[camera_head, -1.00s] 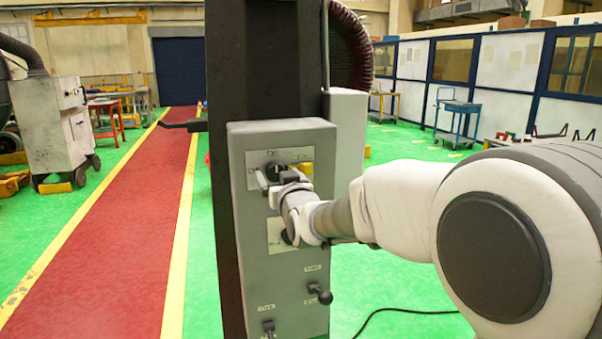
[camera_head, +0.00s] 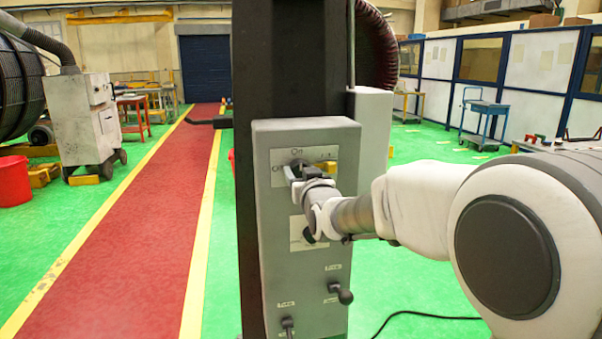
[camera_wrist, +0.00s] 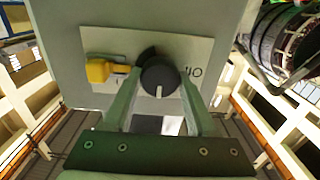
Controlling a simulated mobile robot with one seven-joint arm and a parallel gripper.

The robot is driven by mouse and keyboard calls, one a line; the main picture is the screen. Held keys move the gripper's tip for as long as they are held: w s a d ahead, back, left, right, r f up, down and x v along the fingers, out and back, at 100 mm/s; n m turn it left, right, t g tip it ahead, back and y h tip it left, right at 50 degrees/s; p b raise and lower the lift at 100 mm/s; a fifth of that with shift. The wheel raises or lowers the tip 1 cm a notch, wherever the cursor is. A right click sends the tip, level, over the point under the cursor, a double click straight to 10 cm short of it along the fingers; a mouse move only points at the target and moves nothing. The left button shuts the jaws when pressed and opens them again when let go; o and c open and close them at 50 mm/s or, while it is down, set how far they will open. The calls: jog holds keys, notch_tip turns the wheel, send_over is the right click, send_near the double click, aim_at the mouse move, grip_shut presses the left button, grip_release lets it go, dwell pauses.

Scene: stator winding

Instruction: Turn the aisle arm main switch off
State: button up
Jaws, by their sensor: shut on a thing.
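The main switch is a round black knob (camera_wrist: 160,75) with a white pointer line, set on a pale label plate (camera_wrist: 118,40). In the wrist view the pointer line faces down. My gripper (camera_wrist: 158,88) is shut on the knob, one finger on each side of it. In the head view my gripper (camera_head: 302,170) reaches the upper plate of the grey control box (camera_head: 273,250) from the right and hides most of the knob. An "On" marking shows above the knob there. A yellow part (camera_wrist: 97,70) sits beside the knob on the same plate.
Lower on the box are a black ball-ended lever (camera_head: 342,293) and a smaller switch (camera_head: 288,324). The box stands on a dark column (camera_head: 295,60). A black cable (camera_head: 420,315) lies on the green floor.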

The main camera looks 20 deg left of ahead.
jog(key=shift+f+n+b, duration=0.1)
jog(key=shift+n+b, duration=0.2)
jog(key=shift+b, duration=0.2)
jog(key=n+b, duration=0.2)
jog(key=n, duration=0.1)
jog(key=shift+f+b, duration=0.1)
jog(key=shift+b, duration=0.3)
jog(key=n+b, duration=0.3)
jog(key=n, duration=0.2)
jog(key=shift+b, duration=0.4)
jog(key=n+b, duration=0.3)
jog(key=n, duration=0.2)
jog(key=shift+a, duration=0.1)
jog(key=n+b, duration=0.3)
jog(key=n, duration=0.1)
jog(key=shift+b, duration=0.3)
jog(key=shift+n, duration=0.3)
jog(key=o, duration=1.4)
jog(key=shift+c, duration=0.2)
